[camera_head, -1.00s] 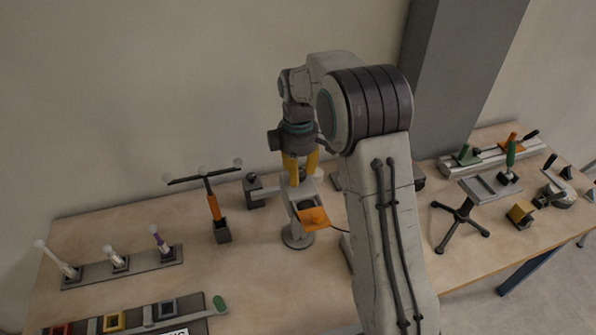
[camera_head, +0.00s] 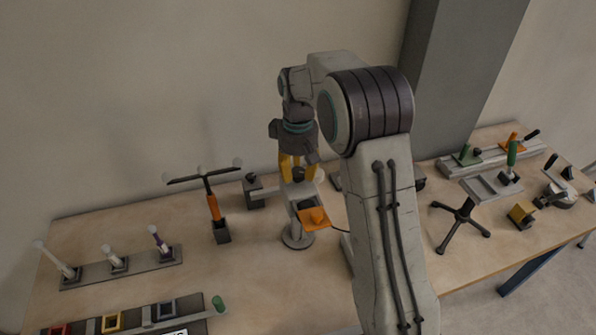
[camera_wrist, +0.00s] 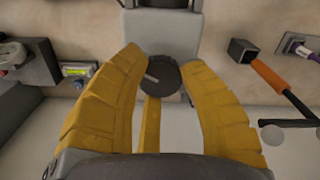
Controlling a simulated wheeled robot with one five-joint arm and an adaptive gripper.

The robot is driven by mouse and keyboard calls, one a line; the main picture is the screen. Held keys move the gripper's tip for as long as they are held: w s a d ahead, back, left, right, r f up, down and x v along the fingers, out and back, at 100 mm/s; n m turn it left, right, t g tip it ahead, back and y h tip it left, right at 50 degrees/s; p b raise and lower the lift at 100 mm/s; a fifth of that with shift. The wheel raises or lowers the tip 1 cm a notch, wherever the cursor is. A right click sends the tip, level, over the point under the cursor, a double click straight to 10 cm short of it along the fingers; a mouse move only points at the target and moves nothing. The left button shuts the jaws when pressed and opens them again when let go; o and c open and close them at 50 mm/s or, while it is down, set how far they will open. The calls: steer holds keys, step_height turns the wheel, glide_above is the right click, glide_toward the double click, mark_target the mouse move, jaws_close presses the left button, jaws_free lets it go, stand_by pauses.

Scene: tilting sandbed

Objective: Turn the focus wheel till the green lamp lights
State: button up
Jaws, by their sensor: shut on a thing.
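The focus wheel (camera_wrist: 164,75) is a dark round knob with a pale line on its top, in the middle of the wrist view. It sits on a grey instrument with a round foot (camera_head: 297,240) and an orange plate (camera_head: 314,219). My gripper (camera_wrist: 160,65) points down over it, its yellow fingers on either side of the wheel and shut on it. In the head view my gripper (camera_head: 298,177) is at the top of the instrument. A small box with a yellow-green face (camera_wrist: 76,70) shows at left in the wrist view. I cannot tell whether a lamp on it is lit.
A post with an orange grip and crossbar (camera_head: 214,207) stands left of the instrument. A rack of upright handles (camera_head: 120,265) is farther left. A black stand (camera_head: 462,215) and clamps stand at right. Bare tabletop lies in front of the instrument.

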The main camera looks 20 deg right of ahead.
mark_target(298, 172)
steer(key=shift+s+f+m, duration=0.1)
steer(key=shift+f+m, duration=0.1)
steer(key=shift+m, duration=1.8)
steer(key=o, duration=1.2)
steer(key=shift+r, duration=0.1)
step_height(298, 172, up, 12)
